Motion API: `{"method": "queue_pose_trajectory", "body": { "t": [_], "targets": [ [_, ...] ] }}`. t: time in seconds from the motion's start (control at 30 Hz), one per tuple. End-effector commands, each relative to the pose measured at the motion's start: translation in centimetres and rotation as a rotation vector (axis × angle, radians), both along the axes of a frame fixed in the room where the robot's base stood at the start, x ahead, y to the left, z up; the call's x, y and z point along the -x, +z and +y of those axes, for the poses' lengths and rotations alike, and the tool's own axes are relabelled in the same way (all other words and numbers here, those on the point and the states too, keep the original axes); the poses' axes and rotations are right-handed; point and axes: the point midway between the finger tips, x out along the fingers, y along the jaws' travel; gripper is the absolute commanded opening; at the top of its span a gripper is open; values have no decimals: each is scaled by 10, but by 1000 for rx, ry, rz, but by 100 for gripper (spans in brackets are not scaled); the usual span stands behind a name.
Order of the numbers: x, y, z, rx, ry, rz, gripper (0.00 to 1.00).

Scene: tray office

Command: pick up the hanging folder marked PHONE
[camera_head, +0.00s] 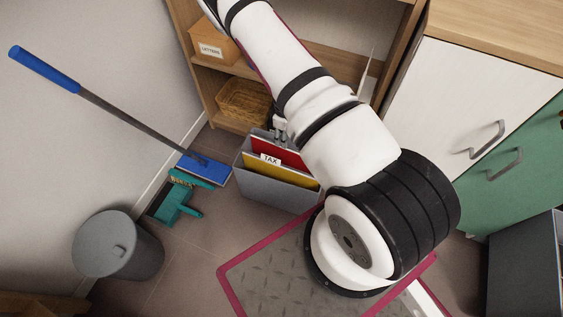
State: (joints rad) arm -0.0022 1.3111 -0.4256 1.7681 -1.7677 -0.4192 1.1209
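A grey file box (273,193) stands on the floor in front of the wooden shelf. It holds a red folder (284,153) at the back and a yellow folder (287,175) in front. A white tab reading TAX (270,160) stands up at the left. No label reading PHONE can be made out. My white arm hangs across the middle and hides the right part of the box. A small part of my gripper (280,129) shows at the box's back edge, left of the arm. Its fingers are mostly hidden, so I cannot tell what they touch.
A shelf holds a LETTERS box (214,43) and a wicker basket (243,101). Cabinets (470,105) stand at right. A red-edged mat (265,277) lies in front.

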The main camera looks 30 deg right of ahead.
Motion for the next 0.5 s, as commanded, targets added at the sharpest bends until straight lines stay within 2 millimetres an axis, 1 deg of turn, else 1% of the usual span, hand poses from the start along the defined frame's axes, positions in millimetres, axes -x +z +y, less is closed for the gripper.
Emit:
{"method": "queue_pose_trajectory", "body": {
  "t": [0.3, 0.4, 0.5],
  "targets": [
    [2, -58, 0, -1, -2, 2, 38],
    [1, -71, -1, -1, -1, 1, 38],
    [1, -80, 0, -1, -1, 1, 38]
  ]
}}
